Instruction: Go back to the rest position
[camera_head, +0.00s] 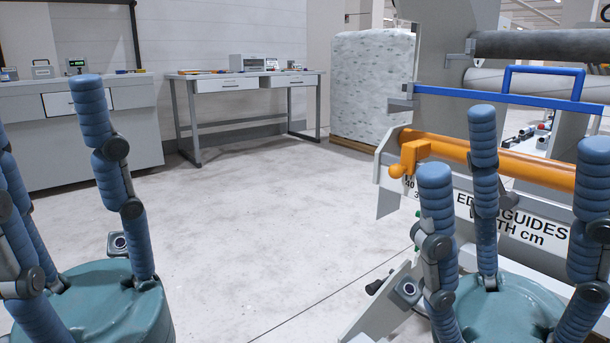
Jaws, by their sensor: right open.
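My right gripper (500,155) is at the lower right, its blue segmented fingers pointing up and spread apart, with nothing held between them. It stands in front of the quilting machine's edge-guide panel (535,232); in the picture its fingers overlap the orange bar (540,171), and contact cannot be told. My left gripper (45,125) is at the lower left, partly cut off by the picture edge. One of its fingers stands upright and the others lean left, spread, with nothing seen between them.
The machine has a blue handled bar (460,94) and a dark roller (545,43). A wrapped white stack (370,85) stands behind it. A workbench (245,82) and a grey cabinet (75,150) stand at the back left. The floor (275,215) between is clear.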

